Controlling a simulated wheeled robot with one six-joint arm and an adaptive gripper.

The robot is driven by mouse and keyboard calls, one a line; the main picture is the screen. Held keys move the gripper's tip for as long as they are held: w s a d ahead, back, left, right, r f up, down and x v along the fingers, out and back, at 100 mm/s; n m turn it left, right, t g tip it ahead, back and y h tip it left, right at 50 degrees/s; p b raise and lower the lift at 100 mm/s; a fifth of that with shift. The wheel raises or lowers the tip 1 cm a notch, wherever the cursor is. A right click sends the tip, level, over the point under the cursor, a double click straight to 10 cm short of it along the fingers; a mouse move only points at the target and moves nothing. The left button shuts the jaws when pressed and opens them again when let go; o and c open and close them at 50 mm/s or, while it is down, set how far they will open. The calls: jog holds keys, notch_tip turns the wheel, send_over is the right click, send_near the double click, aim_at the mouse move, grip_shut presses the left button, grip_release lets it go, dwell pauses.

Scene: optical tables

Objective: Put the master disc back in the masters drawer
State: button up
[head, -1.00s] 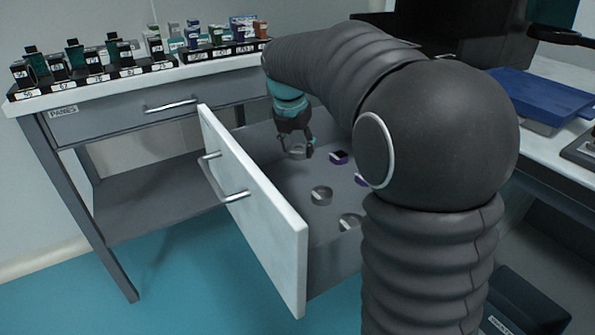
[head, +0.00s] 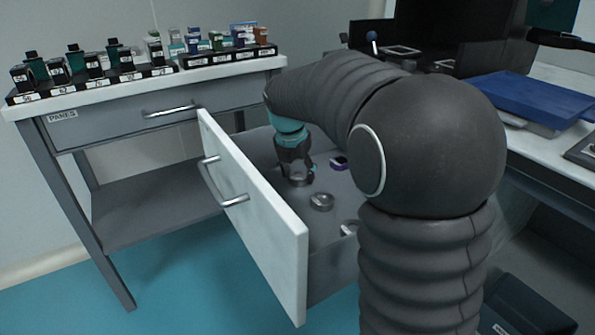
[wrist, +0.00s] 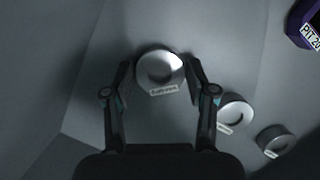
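The master disc (head: 300,181) is a grey metal ring inside the open masters drawer (head: 262,225). My gripper (head: 299,174) points down into the drawer with a finger on each side of it. In the wrist view the ring (wrist: 158,70) lies between the fingertips of my gripper (wrist: 158,68), its small label facing the camera. The fingers look closed on its sides, though contact on the left is hard to see. Whether the ring touches the drawer floor is not clear.
Two similar rings stand in the drawer, one nearer (head: 321,201) and another (head: 350,228) partly behind my arm. A purple labelled box (head: 339,162) lies farther back. The white drawer front (head: 262,230) stands upright at left.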

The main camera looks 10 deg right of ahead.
aim_at(292, 189)
jog(key=shift+o, duration=0.8)
jog(key=shift+r, duration=0.15)
jog(key=p+v, duration=0.2)
jog(key=v, duration=1)
jog(key=shift+c, duration=0.3)
